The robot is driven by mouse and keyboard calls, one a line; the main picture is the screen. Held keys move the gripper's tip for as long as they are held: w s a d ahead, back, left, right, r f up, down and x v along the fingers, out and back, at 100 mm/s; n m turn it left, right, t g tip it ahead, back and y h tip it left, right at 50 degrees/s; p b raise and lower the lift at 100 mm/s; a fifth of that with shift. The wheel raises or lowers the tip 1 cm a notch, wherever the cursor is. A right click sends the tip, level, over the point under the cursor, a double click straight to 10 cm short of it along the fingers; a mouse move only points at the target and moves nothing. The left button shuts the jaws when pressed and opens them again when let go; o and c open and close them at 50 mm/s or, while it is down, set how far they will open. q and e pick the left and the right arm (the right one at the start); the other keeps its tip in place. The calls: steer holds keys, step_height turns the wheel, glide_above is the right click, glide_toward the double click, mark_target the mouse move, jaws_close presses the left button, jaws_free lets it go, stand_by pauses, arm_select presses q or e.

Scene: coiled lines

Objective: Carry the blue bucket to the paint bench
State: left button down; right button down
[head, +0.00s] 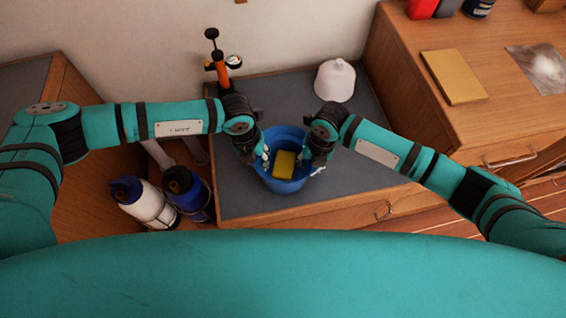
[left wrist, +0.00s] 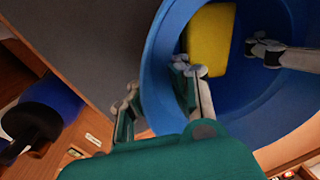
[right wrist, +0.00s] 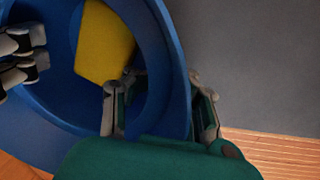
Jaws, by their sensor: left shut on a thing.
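The blue bucket (head: 281,187) is on the grey-topped surface in front of me, with a yellow sponge-like block (head: 284,164) inside. Its wall also shows in the left wrist view (left wrist: 155,75) and the right wrist view (right wrist: 178,85). My left gripper (head: 262,158) is shut on the bucket's left rim, one finger inside and one outside. My right gripper (head: 313,165) is at the right rim, its spread fingers on either side of the wall. The bucket's underside is hidden. I cannot tell which surface is the paint bench.
The grey-topped surface (head: 350,180) also holds an orange-and-black pump (head: 221,70) and a white bell-shaped thing (head: 335,80). A higher wooden bench (head: 410,110) at the right carries a tan board (head: 453,77) and a clear bag (head: 545,66). Bottles (head: 148,204) stand at the left.

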arm_select(q)
steer(key=shift+r, duration=0.1)
arm_select(e)
steer(key=shift+r, duration=0.1)
